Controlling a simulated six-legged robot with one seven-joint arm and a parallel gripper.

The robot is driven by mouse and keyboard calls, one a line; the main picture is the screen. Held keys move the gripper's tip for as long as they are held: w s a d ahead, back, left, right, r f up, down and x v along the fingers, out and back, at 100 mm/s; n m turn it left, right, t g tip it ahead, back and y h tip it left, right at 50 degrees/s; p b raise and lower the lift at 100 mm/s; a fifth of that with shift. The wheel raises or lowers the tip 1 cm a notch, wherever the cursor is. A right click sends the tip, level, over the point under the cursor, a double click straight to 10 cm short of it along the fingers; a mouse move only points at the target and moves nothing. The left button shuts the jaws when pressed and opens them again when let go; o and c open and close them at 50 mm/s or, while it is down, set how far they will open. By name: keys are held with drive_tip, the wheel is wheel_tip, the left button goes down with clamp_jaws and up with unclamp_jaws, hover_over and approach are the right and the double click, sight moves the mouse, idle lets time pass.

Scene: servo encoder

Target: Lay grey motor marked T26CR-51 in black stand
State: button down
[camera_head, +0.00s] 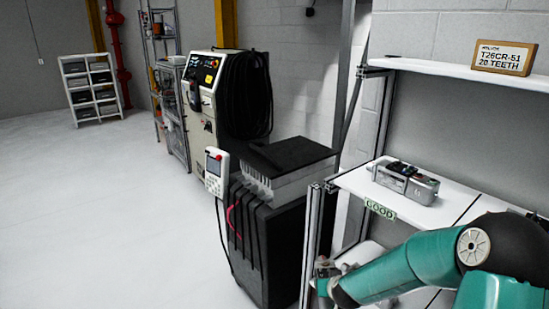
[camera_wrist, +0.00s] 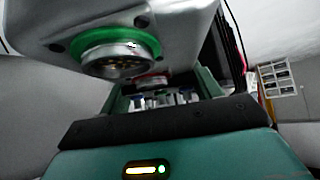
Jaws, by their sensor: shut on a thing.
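My gripper (camera_head: 325,275) is low beside the shelf's front post, partly hidden and small in the head view. In the wrist view a grey housing with a green-ringed round connector (camera_wrist: 115,52) fills the top, close to the camera. It looks like a grey motor in my shut gripper, but the fingertips are not clear there. Another grey motor-like unit (camera_head: 405,182) lies on the white shelf, apart from my gripper. No T26CR-51 marking is readable on either. I cannot make out a black stand.
A box marked T26CR-51, 20 TEETH (camera_head: 504,58) stands on the upper shelf. A GOOD label (camera_head: 380,209) is on the lower shelf's edge. A black-topped cabinet (camera_head: 290,155) and a control cabinet (camera_head: 205,100) stand left of the shelf. The floor at left is clear.

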drive_tip(key=shift+w+a+r, duration=0.45)
drive_tip(key=shift+w+a, duration=0.05)
drive_tip(key=shift+a, duration=0.3)
drive_tip(key=shift+s+d+f, duration=0.2)
drive_tip(key=shift+d, duration=0.25)
drive_tip(key=shift+s+d+f, duration=0.15)
drive_tip(key=shift+s+d, duration=0.05)
drive_tip(key=shift+d, duration=0.2)
drive_tip(key=s+d+f+n+g+y, duration=0.1)
drive_tip(key=s+d+n+y, duration=0.1)
drive_tip(key=s+d, duration=0.8)
drive_tip(key=s+d+f+n+g+y, duration=0.1)
drive_tip(key=s+d+n, duration=0.4)
drive_tip(key=s+d, duration=0.6)
drive_tip(key=s+f+y, duration=0.1)
drive_tip(key=s+y, duration=0.1)
drive_tip(key=s, duration=0.3)
drive_tip(key=shift+d+f+n, duration=0.15)
drive_tip(key=shift+f+n, duration=0.15)
drive_tip(key=shift+w, duration=0.1)
